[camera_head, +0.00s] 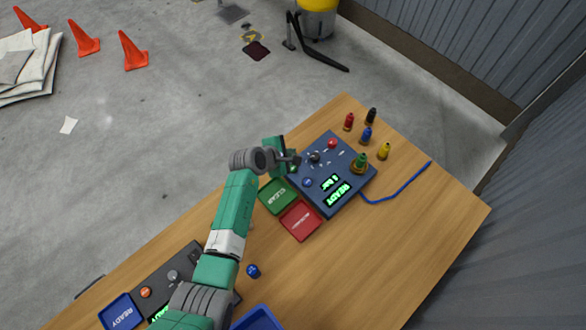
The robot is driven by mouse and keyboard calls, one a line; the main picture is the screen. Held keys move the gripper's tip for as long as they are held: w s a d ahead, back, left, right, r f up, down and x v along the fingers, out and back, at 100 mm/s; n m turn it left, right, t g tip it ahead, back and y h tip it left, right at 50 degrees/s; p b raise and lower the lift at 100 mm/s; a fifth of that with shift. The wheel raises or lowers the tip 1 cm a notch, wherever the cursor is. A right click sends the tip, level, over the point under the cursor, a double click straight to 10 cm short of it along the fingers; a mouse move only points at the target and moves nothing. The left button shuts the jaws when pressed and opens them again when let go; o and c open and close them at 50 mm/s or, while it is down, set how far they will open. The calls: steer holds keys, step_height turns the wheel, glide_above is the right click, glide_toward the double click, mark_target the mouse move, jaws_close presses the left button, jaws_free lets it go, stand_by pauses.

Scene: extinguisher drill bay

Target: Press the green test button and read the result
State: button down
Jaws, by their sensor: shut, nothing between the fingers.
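A dark blue test panel (338,176) lies on the wooden table, with small knobs and two lit green displays. The larger display (338,195) reads "READY"; the smaller one (330,182) seems to read "1 bar". A green piece (361,160) stands in a brass-coloured ring at the panel's right side; I cannot tell if it is a button or a plug. My gripper (297,159) is shut and empty, over the panel's left edge; I cannot tell whether it touches. My gripper and wrist hide part of that edge, and no certain green button shows.
Red (348,122), black (371,116), blue (366,136) and yellow (383,151) pieces stand behind the panel. Green (278,196) and red (301,220) trays lie in front. A blue cable (400,191) runs right. A dark console (172,275) sits lower left. The table's right side is clear.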

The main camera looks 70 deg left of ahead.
steer(key=b, duration=0.6)
glide_above(293, 168)
steer(key=s, duration=0.1)
step_height(293, 168, down, 6)
steer(key=shift+d+f, duration=0.15)
steer(key=shift+f, duration=0.5)
stand_by(0.8)
steer(key=shift+f, duration=0.4)
steer(key=shift+f+b, duration=0.45)
stand_by(0.4)
stand_by(0.4)
steer(key=shift+r+p, duration=0.85)
steer(key=shift+p, duration=0.1)
steer(key=shift+s, duration=0.1)
